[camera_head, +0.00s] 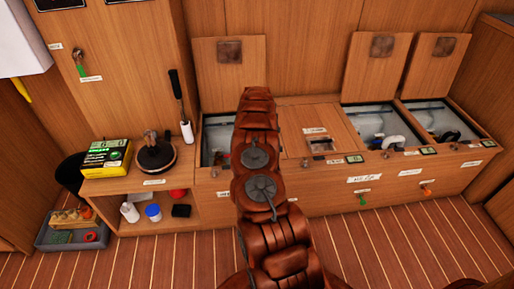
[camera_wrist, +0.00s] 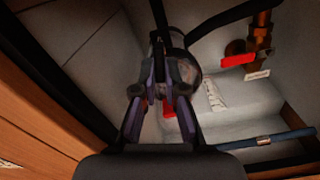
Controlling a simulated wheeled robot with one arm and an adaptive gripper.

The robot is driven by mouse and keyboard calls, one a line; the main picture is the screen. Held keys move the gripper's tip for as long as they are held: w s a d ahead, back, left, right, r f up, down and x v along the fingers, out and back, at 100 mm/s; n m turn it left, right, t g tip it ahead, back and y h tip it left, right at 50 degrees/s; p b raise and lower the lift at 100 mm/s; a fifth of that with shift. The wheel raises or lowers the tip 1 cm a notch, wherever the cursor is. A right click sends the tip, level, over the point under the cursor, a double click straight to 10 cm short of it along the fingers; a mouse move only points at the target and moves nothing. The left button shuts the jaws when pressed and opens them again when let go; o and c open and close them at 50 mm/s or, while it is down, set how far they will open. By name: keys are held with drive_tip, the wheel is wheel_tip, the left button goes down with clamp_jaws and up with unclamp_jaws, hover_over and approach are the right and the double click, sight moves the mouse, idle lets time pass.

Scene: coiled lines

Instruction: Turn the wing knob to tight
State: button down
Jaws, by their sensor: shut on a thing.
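In the wrist view my gripper (camera_wrist: 160,92) reaches down into an open bilge compartment. Its two purple fingers are closed in on a small dark part, the wing knob (camera_wrist: 159,78), at the top of a rounded, glassy strainer body (camera_wrist: 188,72). The fingers hide most of the knob, so its angle cannot be read. A red piece (camera_wrist: 168,109) shows just below the fingertips. In the head view my brown arm stretches toward the lockers and hides the gripper and knob.
A black hose and a brass valve with a red handle (camera_wrist: 238,60) lie right of the gripper; a dark blue hose (camera_wrist: 265,140) runs below it. Wooden walls edge the compartment (camera_wrist: 30,115). Open lockers (camera_head: 385,125) stand to the right. A shelf (camera_head: 135,184) holds a winch-like black part (camera_head: 156,157).

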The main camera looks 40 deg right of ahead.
idle(0.4)
drive_tip(key=c, duration=1.2)
unclamp_jaws()
drive_tip(key=shift+c, duration=0.2)
drive_tip(key=shift+r, duration=0.1)
wheel_tip(320, 180, up, 12)
